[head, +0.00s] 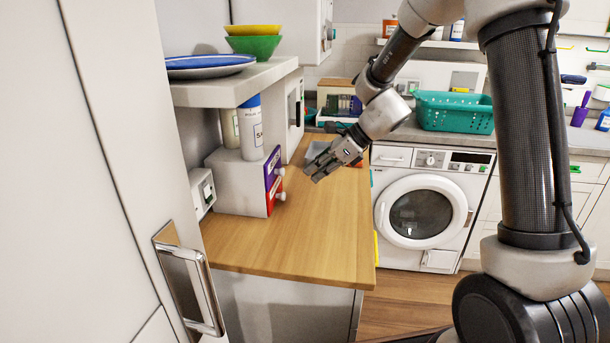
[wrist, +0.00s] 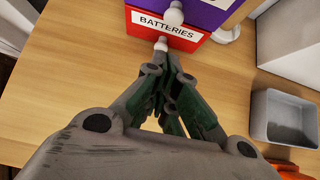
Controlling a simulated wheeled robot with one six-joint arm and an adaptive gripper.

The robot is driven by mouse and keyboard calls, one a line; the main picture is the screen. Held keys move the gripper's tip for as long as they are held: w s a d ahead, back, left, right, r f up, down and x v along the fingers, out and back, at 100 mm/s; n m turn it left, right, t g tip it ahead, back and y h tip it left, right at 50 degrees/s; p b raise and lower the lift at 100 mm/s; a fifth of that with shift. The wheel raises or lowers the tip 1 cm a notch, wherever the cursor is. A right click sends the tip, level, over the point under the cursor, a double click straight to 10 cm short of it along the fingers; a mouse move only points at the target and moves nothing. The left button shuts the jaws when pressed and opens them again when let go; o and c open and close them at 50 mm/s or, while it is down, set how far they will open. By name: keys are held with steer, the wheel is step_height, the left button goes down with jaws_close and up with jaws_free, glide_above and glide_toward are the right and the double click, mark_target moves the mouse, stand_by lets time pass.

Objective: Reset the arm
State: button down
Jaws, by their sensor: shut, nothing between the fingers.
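My gripper (head: 318,174) is shut and empty above the wooden counter (head: 310,235) in the head view. My arm reaches in from the upper right. In the wrist view, the shut fingers of my gripper (wrist: 170,75) point toward a small drawer box. Its red drawer (wrist: 150,27) carries a "BATTERIES" label and has a white knob. A purple drawer (wrist: 195,12) sits above it. In the head view, the purple drawer (head: 273,167) and red drawer (head: 275,193) are to the left of the gripper. Whether the fingertips touch the lower knob is unclear.
A grey bin (wrist: 283,118) stands on the counter at the right of the wrist view. A shelf (head: 235,85) with plates and bowls overhangs the counter's left side. A washing machine (head: 425,205) and teal basket (head: 452,113) are behind. The counter's front is clear.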

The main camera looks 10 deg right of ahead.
steer(key=v, duration=0.7)
steer(key=s+d+f+n+g+h, duration=0.2)
steer(key=s+d+n+h, duration=0.1)
steer(key=s+d+n, duration=0.55)
steer(key=s+d+r+n+t+h, duration=0.1)
steer(key=s+d+r+n+h, duration=0.1)
steer(key=s, duration=0.4)
steer(key=s+d+r+n+t+h, duration=0.1)
steer(key=s+d+r+n, duration=0.3)
steer(key=s+n, duration=0.2)
steer(key=s+d+r+n+t+h, duration=0.1)
steer(key=s+d+r+n+h, duration=0.1)
steer(key=s, duration=0.5)
steer(key=shift+s+d+r+n+h, duration=0.45)
steer(key=shift+d+n, duration=0.6)
steer(key=shift+n, duration=0.5)
steer(key=shift+w, duration=0.1)
